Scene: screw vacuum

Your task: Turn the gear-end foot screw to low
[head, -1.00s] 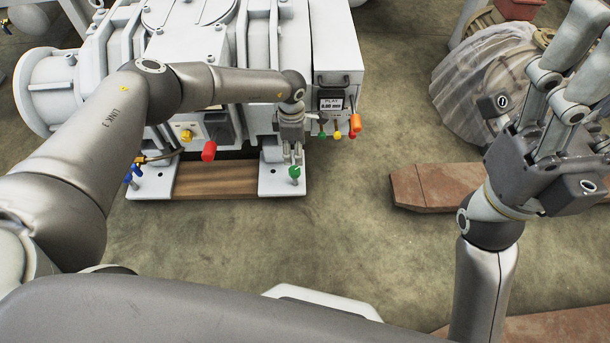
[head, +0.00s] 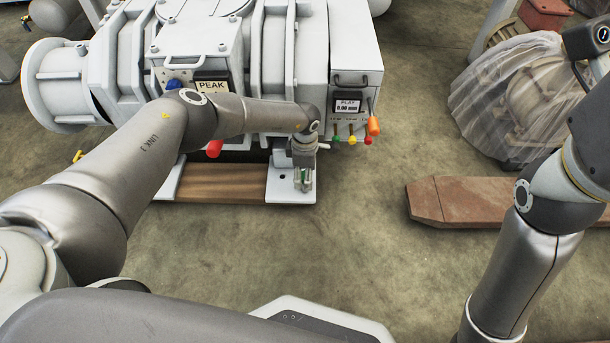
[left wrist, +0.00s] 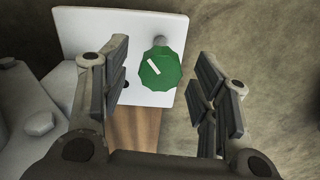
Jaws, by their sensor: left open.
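The gear-end foot screw has a green knob with a white pointer line (left wrist: 160,68). It stands on a white foot plate (left wrist: 85,22) in the left wrist view. The line slants from upper left to lower right. In the head view, a bit of green shows between the fingers of my left gripper (head: 304,181), above the right-hand foot plate (head: 285,189). My left gripper is open, with one finger on each side of the knob and visible gaps in the wrist view. Of my right gripper only part of the body shows at the right edge; its fingers are out of frame.
The pump's end box carries a PLAY display (head: 348,106) reading 0.00 mm, an orange handle (head: 373,125) and small coloured knobs. A PEAK display (head: 212,87) and a red knob (head: 214,149) are near my left forearm. Wooden beams (head: 460,201) lie right; floor between is clear.

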